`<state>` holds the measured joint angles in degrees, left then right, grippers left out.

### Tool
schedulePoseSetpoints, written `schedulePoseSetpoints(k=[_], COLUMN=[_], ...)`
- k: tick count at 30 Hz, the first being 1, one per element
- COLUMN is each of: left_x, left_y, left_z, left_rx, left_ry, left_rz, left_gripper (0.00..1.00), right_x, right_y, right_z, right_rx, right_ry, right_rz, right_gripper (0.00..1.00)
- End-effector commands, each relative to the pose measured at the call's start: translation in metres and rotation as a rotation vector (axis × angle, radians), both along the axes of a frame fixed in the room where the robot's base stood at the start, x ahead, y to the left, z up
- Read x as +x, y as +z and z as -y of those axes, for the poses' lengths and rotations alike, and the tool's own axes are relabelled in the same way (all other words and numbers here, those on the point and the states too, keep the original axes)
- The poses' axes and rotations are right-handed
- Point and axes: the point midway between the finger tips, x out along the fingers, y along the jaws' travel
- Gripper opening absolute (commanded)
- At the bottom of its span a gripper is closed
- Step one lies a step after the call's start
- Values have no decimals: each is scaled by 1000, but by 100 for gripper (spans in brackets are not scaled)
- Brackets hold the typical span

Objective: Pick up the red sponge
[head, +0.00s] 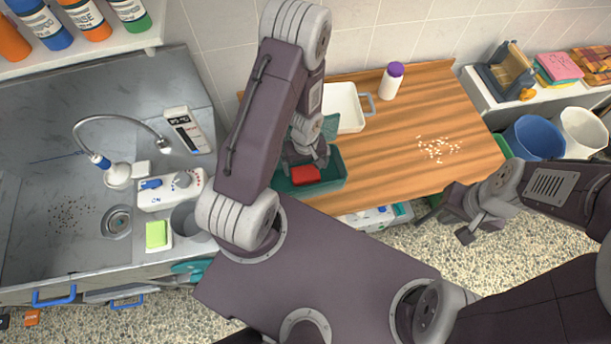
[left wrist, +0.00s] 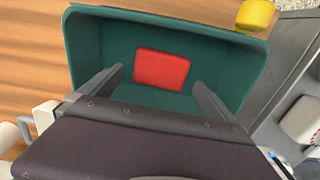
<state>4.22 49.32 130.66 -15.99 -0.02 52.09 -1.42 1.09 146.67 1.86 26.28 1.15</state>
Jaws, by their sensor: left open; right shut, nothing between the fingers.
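The red sponge (head: 305,174) lies in a dark green bin (head: 334,183) at the left end of the wooden counter. In the left wrist view the sponge (left wrist: 162,69) shows flat on the bottom of the bin (left wrist: 258,75). My left gripper (head: 306,163) is over the bin. Its fingers are open, one on either side of the sponge in the left wrist view (left wrist: 158,78), and the sponge is not gripped. My right gripper (head: 457,213) is shut and empty, in front of the counter's right part. My left arm hides part of the bin in the head view.
A white tray (head: 346,106) and a purple-capped bottle (head: 391,81) stand behind the bin. Pale crumbs (head: 437,149) lie on the wooden counter (head: 400,170). A sink with a faucet is at left. A yellow object (left wrist: 256,14) sits by the bin's rim.

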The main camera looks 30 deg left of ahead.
Motion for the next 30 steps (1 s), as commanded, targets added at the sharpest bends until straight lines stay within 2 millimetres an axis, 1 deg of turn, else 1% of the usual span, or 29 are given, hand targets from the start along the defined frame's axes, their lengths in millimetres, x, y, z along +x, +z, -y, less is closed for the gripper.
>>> schedulePoseSetpoints(k=[1,7,9,15,16,17,18,20,21,22,27,30], left_x=[-1,-2,-1,-1,-1,-1,-1,-1,-1,-1,-1,-1], left_y=[-11,-48,-52,-48,-48,-48,-48,-48,-48,-48,-48,-44], left_z=[0,0,0,0,0,0,0,0,0,0,0,0], left_rx=[0,0,-1,-1,-1,-1,-1,-1,-1,-1,-1,0], left_ry=[0,0,0,1,1,0,0,0,0,0,0,0], left_rz=[-1,-1,-1,-1,-1,-1,-1,-1,-1,-1,-1,0], left_gripper=[100,100,100,100,94,86,75,58,47,45,45,45], right_x=[0,0,0,0,0,0,0,0,0,0,0,0], right_y=[-12,-50,-54,-49,-49,-49,-49,-49,-49,-49,-49,-46], right_z=[0,0,0,0,0,0,0,0,0,0,0,0], right_rx=[0,0,0,0,0,0,0,0,0,0,0,0], right_ry=[0,0,0,0,0,0,0,0,0,0,0,0], right_rz=[0,0,-1,0,0,0,0,0,0,0,0,0], right_gripper=[0,0,0,0,0,0,0,0,0,0,0,0])
